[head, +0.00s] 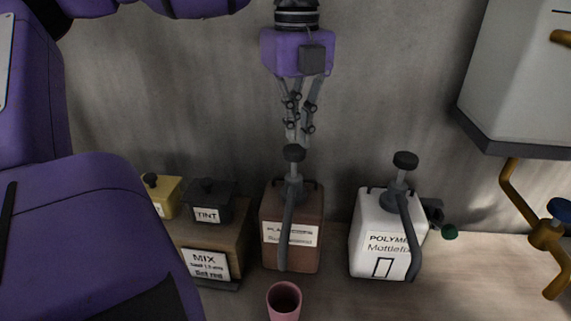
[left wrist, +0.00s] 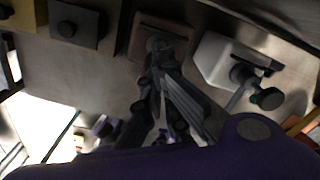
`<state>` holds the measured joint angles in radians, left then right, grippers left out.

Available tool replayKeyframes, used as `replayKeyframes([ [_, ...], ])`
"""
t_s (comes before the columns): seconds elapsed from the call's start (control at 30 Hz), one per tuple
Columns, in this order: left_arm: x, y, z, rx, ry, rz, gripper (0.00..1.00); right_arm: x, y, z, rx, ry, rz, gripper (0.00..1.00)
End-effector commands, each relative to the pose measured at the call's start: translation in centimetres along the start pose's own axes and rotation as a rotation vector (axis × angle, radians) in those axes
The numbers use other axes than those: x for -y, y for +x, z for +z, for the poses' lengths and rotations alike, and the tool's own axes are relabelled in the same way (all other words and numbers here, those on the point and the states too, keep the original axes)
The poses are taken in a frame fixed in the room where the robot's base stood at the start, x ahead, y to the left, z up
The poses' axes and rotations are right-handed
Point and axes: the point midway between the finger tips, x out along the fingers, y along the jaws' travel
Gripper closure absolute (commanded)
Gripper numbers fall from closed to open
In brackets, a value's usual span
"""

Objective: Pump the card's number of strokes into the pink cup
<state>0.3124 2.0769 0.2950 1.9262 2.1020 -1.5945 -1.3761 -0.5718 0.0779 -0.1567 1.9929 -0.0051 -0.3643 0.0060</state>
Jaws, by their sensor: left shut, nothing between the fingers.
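The pink cup (head: 284,302) stands upright on the bench at the bottom of the head view, below the brown jug's spout. The brown jug (head: 290,240) has a dark pump head (head: 293,153) and a long grey spout. My left gripper (head: 293,138) points down just above that pump head, fingers together and empty; I cannot tell whether they touch. In the left wrist view the gripper (left wrist: 157,52) hides most of the pump. A white card (head: 206,265) reads "MIX" with smaller lines I cannot fully read. My right gripper is not in view.
A white jug (head: 380,245) with its own pump stands to the right. Yellow (head: 165,197) and dark "TINT" (head: 210,203) containers sit on a wooden box at left. A grey hopper (head: 520,75) with a brass pipe is at far right. A wall is behind.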

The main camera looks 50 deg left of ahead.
Motion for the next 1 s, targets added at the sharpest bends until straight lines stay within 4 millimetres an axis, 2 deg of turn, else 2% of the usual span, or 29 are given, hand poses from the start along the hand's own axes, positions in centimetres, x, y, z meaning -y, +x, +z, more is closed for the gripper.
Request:
replayKeyframes([
  [0.37, 0.0, -0.4, 0.0, 0.001, 0.0, -0.001, 1.0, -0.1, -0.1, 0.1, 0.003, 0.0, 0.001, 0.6],
  [0.8, 0.0, -4.8, 0.0, 0.002, 0.0, -0.002, 1.0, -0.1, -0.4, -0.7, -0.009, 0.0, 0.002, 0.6],
  [1.0, 0.0, -6.0, 0.0, 0.0, 0.0, -0.001, 1.0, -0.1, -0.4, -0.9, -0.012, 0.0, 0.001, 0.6],
])
